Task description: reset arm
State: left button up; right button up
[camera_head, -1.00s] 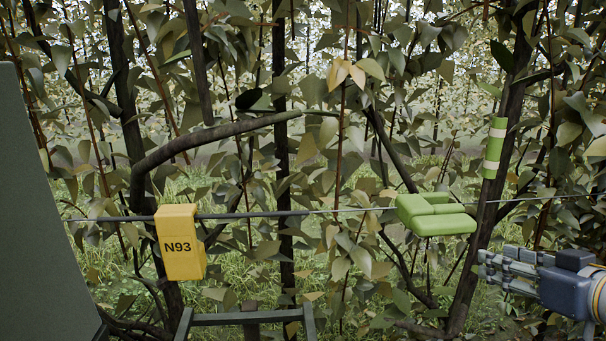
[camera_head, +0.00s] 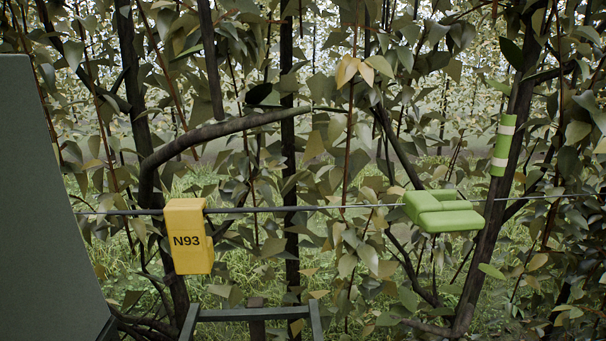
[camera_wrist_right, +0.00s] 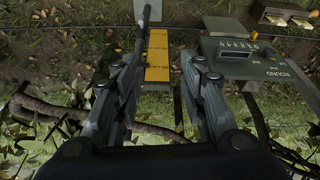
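My right gripper (camera_wrist_right: 163,50) shows in the right wrist view. Its two dark fingers stand apart with nothing between them, so it is open and empty. Behind the gap lies a yellow strip with dark marks (camera_wrist_right: 158,58), apart from the fingers as far as I can tell. Neither gripper shows in the head view. My left gripper is in no current view.
A wire crosses the trees, bearing a yellow N93 tag (camera_head: 188,240) and a green block (camera_head: 440,212). A green band (camera_head: 502,145) wraps the right trunk.

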jog(key=s+f+g+b, duration=0.1)
jog(key=s+f+b, duration=0.1)
jog(key=f, duration=1.2)
jog(key=s+f+b, duration=0.1)
jog(key=f+b, duration=0.1)
jog(key=f, duration=1.1)
jog(key=s+d+f+g+b, duration=0.1)
jog(key=s+d+f+b, duration=0.1)
jog(key=s+f, duration=1.4)
jog(key=shift+s+d+f+b, duration=0.2)
jog(key=shift+d+f+b, duration=0.1)
jog(key=shift+d+f, duration=0.5)
